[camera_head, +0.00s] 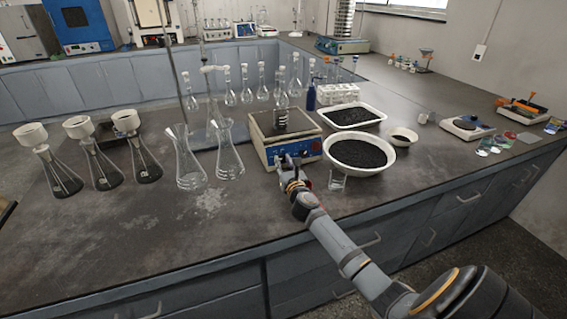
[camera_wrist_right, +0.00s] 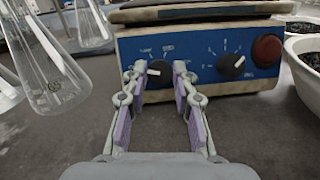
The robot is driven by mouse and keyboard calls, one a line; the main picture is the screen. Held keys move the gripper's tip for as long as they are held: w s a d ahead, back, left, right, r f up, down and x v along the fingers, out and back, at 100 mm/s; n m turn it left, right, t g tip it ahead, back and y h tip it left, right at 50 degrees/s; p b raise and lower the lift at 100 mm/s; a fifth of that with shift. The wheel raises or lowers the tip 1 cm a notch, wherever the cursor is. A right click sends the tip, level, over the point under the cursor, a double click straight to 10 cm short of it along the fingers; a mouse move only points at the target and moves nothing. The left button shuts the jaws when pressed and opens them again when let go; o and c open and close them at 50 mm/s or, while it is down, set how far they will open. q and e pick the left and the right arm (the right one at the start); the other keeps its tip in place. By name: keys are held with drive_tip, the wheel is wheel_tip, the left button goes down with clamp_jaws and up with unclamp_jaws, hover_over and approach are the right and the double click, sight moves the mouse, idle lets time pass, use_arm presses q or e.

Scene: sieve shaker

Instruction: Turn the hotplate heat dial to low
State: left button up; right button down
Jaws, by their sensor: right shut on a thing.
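The hotplate (camera_head: 294,151) stands on the dark bench with its blue front panel facing me; in the right wrist view its panel (camera_wrist_right: 200,62) fills the upper middle. The panel carries a left black dial (camera_wrist_right: 159,73) with a white pointer, a right black dial (camera_wrist_right: 231,65) with a white pointer, and a red round button (camera_wrist_right: 267,50). My right gripper (camera_wrist_right: 159,77) has its two fingers on either side of the left dial, shut on it. In the head view, my right gripper (camera_head: 289,165) is at the hotplate's front. The dial labels are too small to read. My left gripper is out of view.
Two clear flasks (camera_head: 186,165) stand left of the hotplate. A coil-like dark object (camera_head: 281,117) stands on the hotplate. Bare bench lies in front.

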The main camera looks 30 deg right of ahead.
drive_tip(key=shift+m, duration=0.4)
drive_tip(key=m+g+h, duration=0.1)
drive_tip(key=m, duration=0.2)
drive_tip(key=m+h+p, duration=0.1)
drive_tip(key=m, duration=0.2)
drive_tip(key=shift+a+r+g, duration=0.1)
drive_tip(key=shift+a+g, duration=0.05)
drive_tip(key=shift+g, duration=0.25)
drive_tip(key=m+g, duration=0.1)
drive_tip(key=m, duration=0.1)
drive_tip(key=m+h+p, duration=0.1)
drive_tip(key=m, duration=0.1)
drive_tip(key=shift+w+m+g, duration=0.1)
drive_tip(key=shift+m+g, duration=0.3)
drive_tip(key=c, duration=1.1)
unclamp_jaws()
drive_tip(key=shift+o, duration=0.2)
